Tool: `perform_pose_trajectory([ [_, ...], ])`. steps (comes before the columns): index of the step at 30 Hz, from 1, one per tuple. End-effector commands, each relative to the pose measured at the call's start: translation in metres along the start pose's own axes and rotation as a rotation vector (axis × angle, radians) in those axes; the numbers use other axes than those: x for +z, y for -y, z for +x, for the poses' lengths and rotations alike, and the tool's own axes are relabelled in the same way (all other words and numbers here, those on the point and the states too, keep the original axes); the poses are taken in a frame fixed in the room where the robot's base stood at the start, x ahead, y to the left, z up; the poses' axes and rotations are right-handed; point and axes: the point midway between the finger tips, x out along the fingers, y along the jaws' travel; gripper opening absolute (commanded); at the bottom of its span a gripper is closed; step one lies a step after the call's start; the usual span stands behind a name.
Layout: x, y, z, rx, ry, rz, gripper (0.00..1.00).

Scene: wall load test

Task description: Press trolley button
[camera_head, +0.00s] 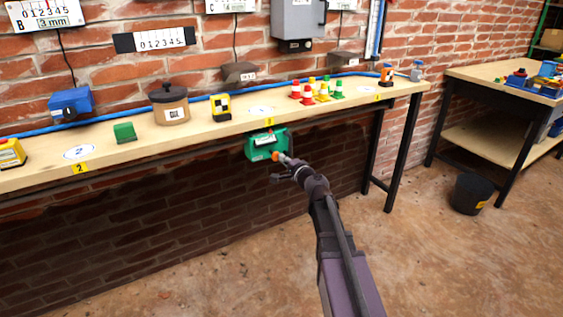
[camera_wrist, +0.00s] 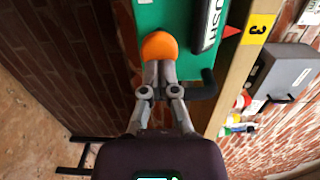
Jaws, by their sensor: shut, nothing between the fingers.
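A green box (camera_head: 257,147) hangs at the front edge of the workbench; it also shows in the wrist view (camera_wrist: 172,14). It carries a rounded orange button (camera_wrist: 159,46), which also shows in the head view (camera_head: 275,156). My gripper (camera_head: 284,160) is shut and empty, just in front of the box. In the wrist view my closed fingertips (camera_wrist: 159,66) are right at the orange button and overlap its lower edge. I cannot tell whether they touch it or whether it is pressed in. A dark handle sticks out of the box beside my fingers.
The workbench (camera_head: 225,128) runs along the brick wall. Above the box stand several red, yellow and green cones (camera_head: 308,93). A yellow label 3 (camera_wrist: 259,27) is on the bench edge. A black bucket (camera_head: 471,193) stands right on the floor. The floor in front is clear.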

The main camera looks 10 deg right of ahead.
Motion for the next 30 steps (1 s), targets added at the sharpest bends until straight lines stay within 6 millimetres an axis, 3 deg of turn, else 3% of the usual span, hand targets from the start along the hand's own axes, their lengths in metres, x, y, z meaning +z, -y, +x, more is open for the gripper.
perform_pose_trajectory([
  [3,-0.002,0.0,0.019,0.0,0.0,0.0,0.0],
  [8,-0.002,0.0,0.03,0.0,0.001,0.0,0.0],
  [22,-0.001,0.0,0.026,0.0,0.002,0.0,0.0],
  [30,-0.002,0.0,0.008,0.0,0.0,0.0,0.0],
])
